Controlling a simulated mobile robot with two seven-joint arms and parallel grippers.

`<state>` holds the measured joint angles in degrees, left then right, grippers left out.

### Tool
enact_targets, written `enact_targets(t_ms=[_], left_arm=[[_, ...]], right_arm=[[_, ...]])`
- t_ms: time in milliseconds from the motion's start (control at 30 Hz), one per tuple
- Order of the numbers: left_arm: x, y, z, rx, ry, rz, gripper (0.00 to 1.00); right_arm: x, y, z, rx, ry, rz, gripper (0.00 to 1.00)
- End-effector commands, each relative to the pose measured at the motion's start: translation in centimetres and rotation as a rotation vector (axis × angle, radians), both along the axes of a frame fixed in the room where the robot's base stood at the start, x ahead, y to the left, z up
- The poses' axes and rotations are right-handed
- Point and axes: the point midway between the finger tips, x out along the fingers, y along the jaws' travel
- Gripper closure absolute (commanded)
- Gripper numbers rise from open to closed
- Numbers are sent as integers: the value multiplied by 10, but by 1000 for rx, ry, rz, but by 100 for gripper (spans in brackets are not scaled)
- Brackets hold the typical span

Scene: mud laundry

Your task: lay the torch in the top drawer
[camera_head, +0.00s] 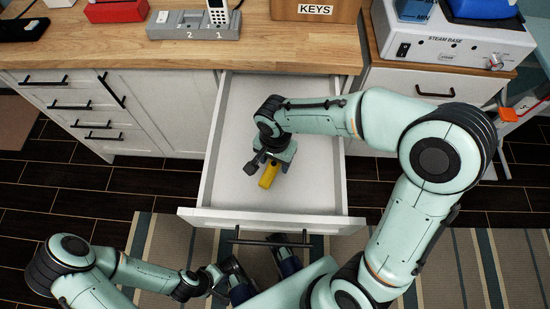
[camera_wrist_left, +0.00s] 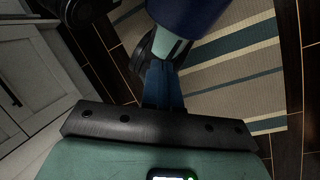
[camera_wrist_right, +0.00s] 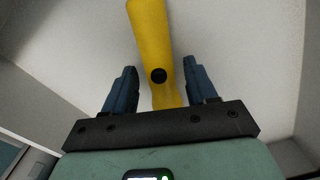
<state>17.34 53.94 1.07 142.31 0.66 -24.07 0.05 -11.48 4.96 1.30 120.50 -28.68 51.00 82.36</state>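The yellow torch (camera_head: 269,175) is inside the open top drawer (camera_head: 270,217), within its walls. My right gripper (camera_head: 267,163) reaches down into the drawer over the torch's back end and hides part of it. In the right wrist view the torch (camera_wrist_right: 151,40), with a round black button, lies between the fingers of my right gripper (camera_wrist_right: 160,88). The fingers are spread, with a gap on each side of it. I cannot tell whether it rests fully on the drawer floor. My left gripper (camera_wrist_left: 165,80) is empty, its fingers together, low above the striped rug outside the drawer.
The wooden counter (camera_head: 130,50) above carries a grey numbered stand (camera_head: 190,26) with a handset, a red box (camera_head: 116,10) and a KEYS box (camera_head: 315,12). A white steam base (camera_head: 455,45) stands at right. The drawer floor around the torch is clear.

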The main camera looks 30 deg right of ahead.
Motion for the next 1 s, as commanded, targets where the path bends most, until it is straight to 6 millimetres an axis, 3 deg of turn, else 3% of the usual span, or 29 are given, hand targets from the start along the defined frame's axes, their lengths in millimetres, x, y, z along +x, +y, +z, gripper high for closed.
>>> enact_targets(t_ms=[167, 267, 700, 1000], left_arm=[[-1, 0, 3, 0, 3, -1, 100], [-2, 0, 5, -1, 6, -1, 100], [-8, 0, 20, -4, 31, -7, 100], [-10, 0, 22, -6, 37, -8, 100]], right_arm=[[0, 0, 4, 0, 0, 0, 43], [1, 0, 17, 1, -4, -1, 43], [0, 0, 106, 2, -4, -1, 43], [0, 0, 124, 0, 0, 1, 43]])
